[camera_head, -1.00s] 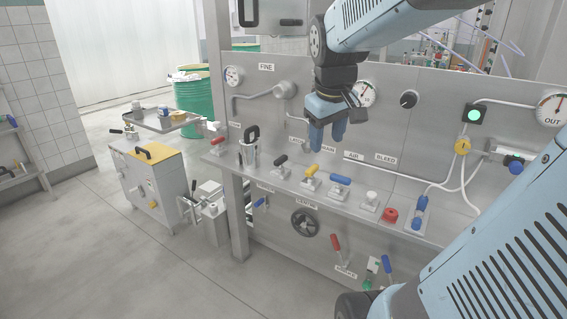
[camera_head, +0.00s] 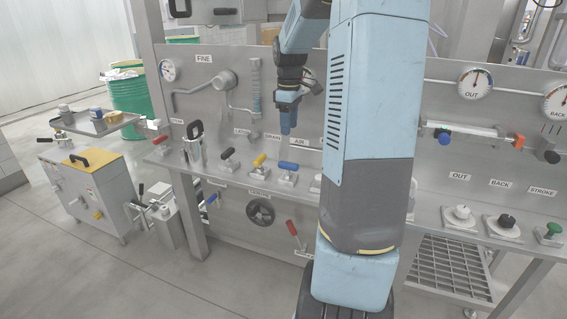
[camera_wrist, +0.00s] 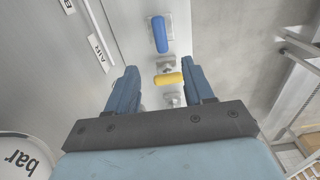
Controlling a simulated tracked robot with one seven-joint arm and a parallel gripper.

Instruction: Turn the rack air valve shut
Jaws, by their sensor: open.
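The blue lever valve (camera_head: 288,167) stands on the rack shelf below the AIR label (camera_head: 299,142). Its blue handle (camera_wrist: 160,34) shows at the top of the wrist view, ahead of the fingers. My gripper (camera_head: 288,120) hangs above the shelf with its fingers pointing down, near the yellow and blue levers. In the wrist view my gripper (camera_wrist: 161,78) is open and empty.
A black-handled lever (camera_head: 228,154) stands farther left, beside a metal canister (camera_head: 195,145). A red-handled lever (camera_head: 294,232) and a black handwheel (camera_head: 260,211) are below the shelf. Knobs (camera_head: 460,214) line the right shelf. My arm hides the panel's middle right.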

